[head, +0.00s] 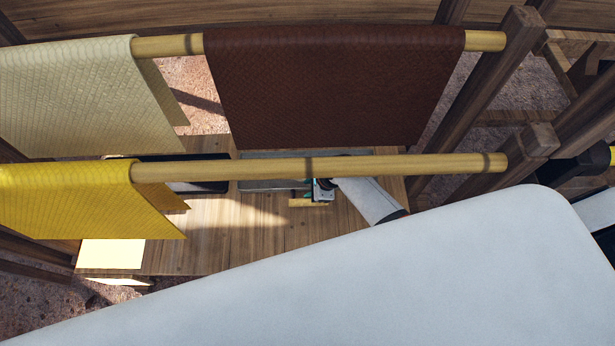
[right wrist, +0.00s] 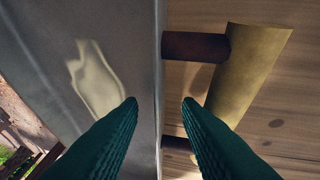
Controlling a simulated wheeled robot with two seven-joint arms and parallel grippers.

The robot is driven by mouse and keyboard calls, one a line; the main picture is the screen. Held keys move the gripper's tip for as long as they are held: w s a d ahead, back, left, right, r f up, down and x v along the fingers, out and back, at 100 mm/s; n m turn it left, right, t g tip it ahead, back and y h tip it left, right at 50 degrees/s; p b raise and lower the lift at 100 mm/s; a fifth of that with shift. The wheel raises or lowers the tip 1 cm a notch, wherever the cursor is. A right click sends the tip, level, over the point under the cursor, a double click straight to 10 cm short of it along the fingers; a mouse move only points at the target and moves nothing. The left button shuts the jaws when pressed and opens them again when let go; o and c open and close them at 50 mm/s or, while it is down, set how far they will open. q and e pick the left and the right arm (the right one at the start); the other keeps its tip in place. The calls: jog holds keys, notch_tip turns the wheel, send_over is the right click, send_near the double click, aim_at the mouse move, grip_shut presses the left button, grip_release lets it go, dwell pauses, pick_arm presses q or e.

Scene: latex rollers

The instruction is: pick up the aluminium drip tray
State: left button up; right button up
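The aluminium drip tray (head: 262,172) is a grey metal tray on the wooden table, partly hidden behind the front rod and my right gripper. In the right wrist view its grey wall and rim (right wrist: 160,60) run up the middle. A brass-coloured bar (right wrist: 245,70) on dark posts stands beside this wall; it also shows in the head view (head: 300,203). My right gripper (head: 322,192) is at the tray's near side. In the right wrist view its teal fingers (right wrist: 160,101) are open, one on each side of the rim, with gaps visible. My left gripper is not in view.
Wooden rods cross above the table, carrying cream (head: 70,95), brown (head: 330,85) and yellow (head: 70,200) sheets. A dark tray (head: 200,187) lies left of the drip tray. Wooden posts (head: 490,90) stand at right. The table's front left (head: 200,240) is mostly clear.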

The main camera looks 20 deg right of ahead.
grip_shut()
jog(key=shift+r, duration=0.1)
jog(key=shift+r, duration=0.45)
jog(key=r, duration=0.1)
jog(key=r+p, duration=0.1)
jog(key=r, duration=0.1)
jog(key=shift+s, duration=0.2)
jog(key=s+a, duration=0.1)
jog(key=s, duration=0.4)
jog(key=s+a+p, duration=0.1)
jog(key=s+a, duration=0.1)
jog(key=s, duration=0.4)
jog(key=s+a+p, duration=0.1)
jog(key=s+a, duration=0.1)
jog(key=s, duration=0.4)
jog(key=shift+f, duration=0.25)
